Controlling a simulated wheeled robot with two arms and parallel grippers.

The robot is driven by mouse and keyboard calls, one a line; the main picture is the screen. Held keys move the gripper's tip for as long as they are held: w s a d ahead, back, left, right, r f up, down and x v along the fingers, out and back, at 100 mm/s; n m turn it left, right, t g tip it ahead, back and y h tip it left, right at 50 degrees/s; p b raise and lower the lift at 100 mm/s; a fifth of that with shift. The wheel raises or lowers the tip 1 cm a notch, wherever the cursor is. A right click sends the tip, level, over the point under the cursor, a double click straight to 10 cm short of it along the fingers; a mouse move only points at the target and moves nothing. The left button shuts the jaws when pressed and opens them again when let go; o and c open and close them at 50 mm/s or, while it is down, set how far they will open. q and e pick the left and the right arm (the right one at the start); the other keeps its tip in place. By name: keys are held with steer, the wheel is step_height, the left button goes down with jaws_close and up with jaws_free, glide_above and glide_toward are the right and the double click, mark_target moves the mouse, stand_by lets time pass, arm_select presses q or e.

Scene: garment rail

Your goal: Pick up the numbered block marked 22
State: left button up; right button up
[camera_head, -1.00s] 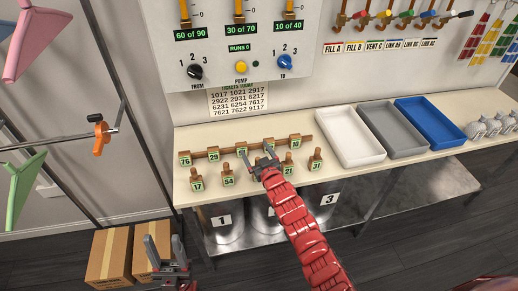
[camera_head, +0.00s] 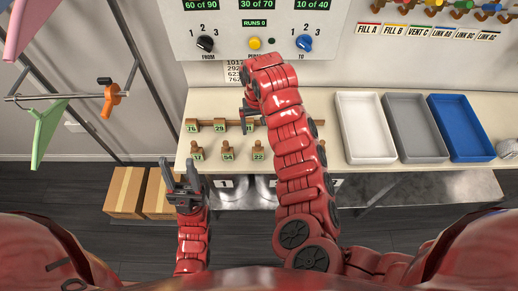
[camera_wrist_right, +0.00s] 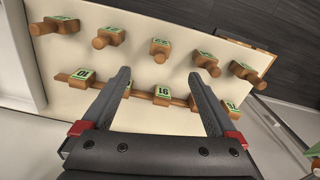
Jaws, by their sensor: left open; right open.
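The block marked 22 (camera_head: 258,153) stands upright on the bench, in the front row right of the block marked 54 (camera_head: 228,154). In the right wrist view the middle front-row block (camera_wrist_right: 160,48) fits its place, but its number is too small to read. My right gripper (camera_head: 246,116) is over the back rail, behind block 22 and apart from it. The wrist view shows its fingers (camera_wrist_right: 160,78) open and empty, pointing toward the rows. My left gripper (camera_head: 180,174) is open and empty, in front of the bench's left end.
A wooden rail with numbered blocks, including 76 (camera_head: 191,126) and 29 (camera_head: 219,125), lies behind the front row. My right arm hides blocks to the right. White (camera_head: 366,160), grey (camera_head: 420,158) and blue (camera_head: 465,157) trays stand at right. Boxes (camera_head: 126,190) sit on the floor.

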mark_target(259, 142)
step_height(259, 142, down, 10)
steer(key=b, duration=0.4)
steer(key=shift+w+r, duration=0.1)
steer(key=shift+w, duration=0.05)
steer(key=shift+f, duration=0.9)
steer(key=shift+a+f+p, duration=0.1)
steer(key=shift+f+p, duration=0.65)
steer(key=shift+f, duration=0.2)
steer(key=shift+w+f, duration=0.1)
steer(key=shift+f, duration=0.65)
jaws_close()
